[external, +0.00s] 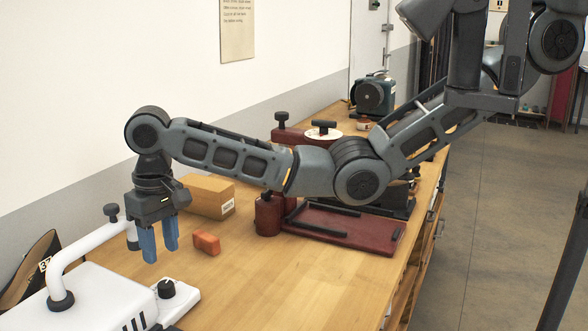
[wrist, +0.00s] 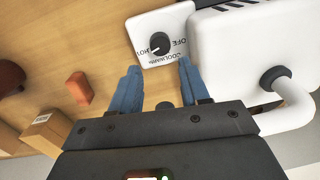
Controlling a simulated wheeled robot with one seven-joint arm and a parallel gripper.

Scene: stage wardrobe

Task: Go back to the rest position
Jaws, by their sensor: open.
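My gripper (external: 158,240) hangs from the outstretched arm above the wooden workbench (external: 265,275), its blue fingers pointing down. In the wrist view my gripper (wrist: 158,88) shows its two blue fingers apart, with nothing between them but a view of the bench and part of the white control box. My arm reaches across the bench from the upper right of the external view.
A white machine (external: 85,295) with a curved handle and a dial box (external: 176,300) stand close to my gripper. An orange block (external: 206,243) and a cardboard box (external: 208,196) lie nearby. A dark red press (external: 345,229) sits under my arm. Open floor (external: 488,190) is at right.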

